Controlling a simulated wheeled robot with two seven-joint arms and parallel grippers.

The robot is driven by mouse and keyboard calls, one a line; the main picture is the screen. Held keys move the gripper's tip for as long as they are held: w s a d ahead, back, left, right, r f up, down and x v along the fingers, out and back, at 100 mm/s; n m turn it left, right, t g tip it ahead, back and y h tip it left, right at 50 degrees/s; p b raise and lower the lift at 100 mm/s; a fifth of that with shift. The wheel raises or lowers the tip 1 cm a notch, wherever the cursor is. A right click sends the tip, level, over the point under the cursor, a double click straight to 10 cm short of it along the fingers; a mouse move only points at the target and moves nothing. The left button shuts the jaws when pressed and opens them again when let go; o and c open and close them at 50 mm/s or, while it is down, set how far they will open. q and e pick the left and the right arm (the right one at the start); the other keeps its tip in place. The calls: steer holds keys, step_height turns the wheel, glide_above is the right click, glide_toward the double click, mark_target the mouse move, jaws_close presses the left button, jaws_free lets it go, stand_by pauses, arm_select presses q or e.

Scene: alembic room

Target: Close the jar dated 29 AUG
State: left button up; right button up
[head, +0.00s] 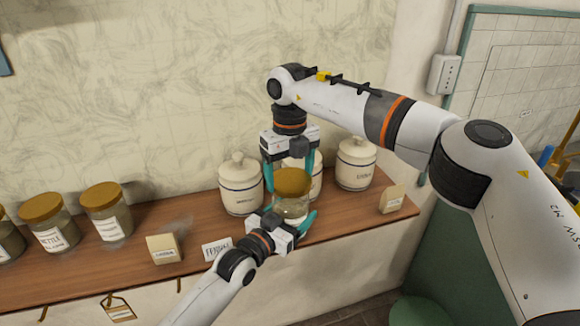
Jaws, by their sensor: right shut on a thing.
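A glass jar (289,209) stands on the wooden shelf among white crocks, with an ochre lid (291,182) at its top. Any date on this jar is hidden or too small to read. My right gripper (288,176) comes down from above, with its teal fingers on both sides of the lid, shut on it. I cannot tell whether the lid is seated or slightly raised. My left gripper (281,218) reaches in from the front, low at the jar, with teal fingers on either side of the glass. Whether they touch it is not clear.
White lidded crocks stand left (240,184), behind and right (355,164) of the jar. Several ochre-lidded jars (107,213) line the left of the shelf (190,207). A small card (163,248), a written label (217,249) and a packet (392,199) sit near the front edge.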

mark_target(291, 213)
steer(key=shift+f, duration=0.1)
stand_by(0.3)
steer(key=shift+f, duration=0.8)
steer(key=shift+f, duration=0.55)
